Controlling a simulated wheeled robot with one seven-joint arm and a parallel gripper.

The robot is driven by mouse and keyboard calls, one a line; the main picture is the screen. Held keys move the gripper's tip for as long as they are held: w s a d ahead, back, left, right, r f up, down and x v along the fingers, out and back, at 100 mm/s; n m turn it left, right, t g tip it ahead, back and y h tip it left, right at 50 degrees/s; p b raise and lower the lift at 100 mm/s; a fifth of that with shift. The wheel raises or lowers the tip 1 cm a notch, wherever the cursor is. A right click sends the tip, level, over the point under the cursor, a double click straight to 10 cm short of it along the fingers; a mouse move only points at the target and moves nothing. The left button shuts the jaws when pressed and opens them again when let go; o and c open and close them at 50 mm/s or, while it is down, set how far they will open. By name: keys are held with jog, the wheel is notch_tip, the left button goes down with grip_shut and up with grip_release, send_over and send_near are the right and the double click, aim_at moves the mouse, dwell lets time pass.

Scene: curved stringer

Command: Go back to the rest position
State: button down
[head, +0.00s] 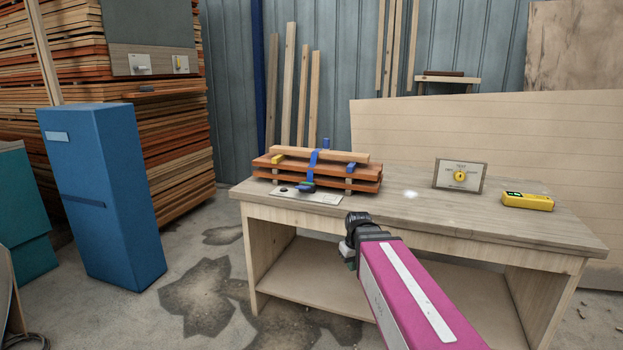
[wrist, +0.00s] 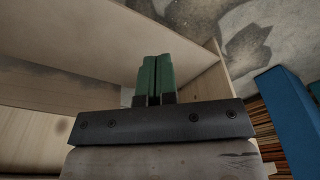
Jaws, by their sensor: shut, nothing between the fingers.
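My arm, with a magenta link, reaches up from the bottom right of the head view toward the workbench's front edge. My gripper (wrist: 158,75) shows in the wrist view with its two green fingers together and nothing between them. In the head view its fingertips are mostly hidden behind the dark wrist. The gripper is in front of the workbench (head: 430,222), apart from the things on top. No rest position is marked in the frames.
A blue cabinet (head: 103,200) stands left, before a lumber stack (head: 170,130). The floor between cabinet and bench is clear.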

jog(key=s+d+f+m+g, duration=0.1)
jog(key=s+d+f+m, duration=0.3)
jog(key=s+f, duration=0.4)
notch_tip(320, 180, down, 2)
jog(key=shift+s+d+f, duration=0.15)
jog(key=shift+s+d, duration=0.25)
jog(key=shift+d, duration=0.1)
